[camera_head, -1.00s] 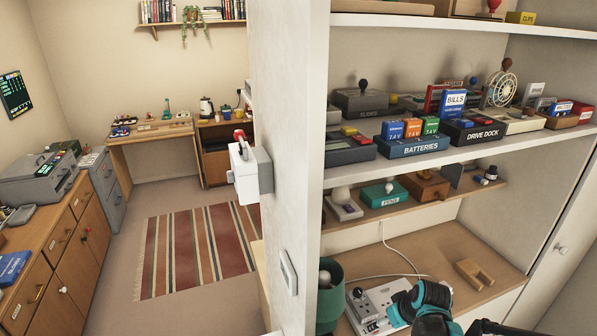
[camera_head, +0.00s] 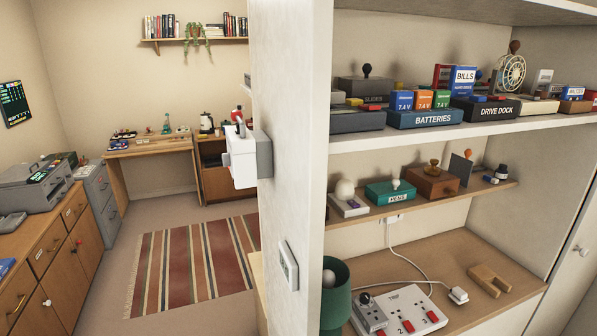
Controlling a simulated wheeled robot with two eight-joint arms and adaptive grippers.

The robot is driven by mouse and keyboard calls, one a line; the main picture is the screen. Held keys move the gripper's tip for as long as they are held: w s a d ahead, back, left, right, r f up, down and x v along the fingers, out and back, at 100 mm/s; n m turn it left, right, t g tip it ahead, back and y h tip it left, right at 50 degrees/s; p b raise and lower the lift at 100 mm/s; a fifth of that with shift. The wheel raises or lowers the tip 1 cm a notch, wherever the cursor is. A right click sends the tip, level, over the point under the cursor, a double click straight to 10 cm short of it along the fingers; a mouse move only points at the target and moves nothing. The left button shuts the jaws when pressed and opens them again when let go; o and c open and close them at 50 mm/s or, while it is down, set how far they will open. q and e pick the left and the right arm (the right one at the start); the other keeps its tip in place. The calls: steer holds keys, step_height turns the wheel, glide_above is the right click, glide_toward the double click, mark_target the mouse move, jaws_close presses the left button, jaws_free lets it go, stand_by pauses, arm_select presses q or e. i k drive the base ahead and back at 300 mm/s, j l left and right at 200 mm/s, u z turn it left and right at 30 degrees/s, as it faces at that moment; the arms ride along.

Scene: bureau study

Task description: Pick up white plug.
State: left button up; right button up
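A white plug (camera_head: 458,295) lies on the wooden lower surface, just right of the white power strip (camera_head: 405,312). A thin white cord runs to its left side. The power strip has red switches, and a dark round-topped item sits on its left part. Another white piece (camera_head: 393,218) with a cord hanging from it is at the wall below the middle shelf. Neither of my grippers is in view.
A green cylindrical container (camera_head: 335,300) stands left of the strip, and a wooden notched block (camera_head: 489,279) lies to the plug's right. A narrow middle shelf (camera_head: 400,207) hangs above, and a white side panel (camera_head: 290,170) stands at the left.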

mark_target(458, 295)
steer(key=k+j+z, duration=0.1)
steer(key=z, duration=0.7)
steer(key=k+z, duration=0.15)
steer(key=z, duration=0.25)
steer(key=i, duration=0.25)
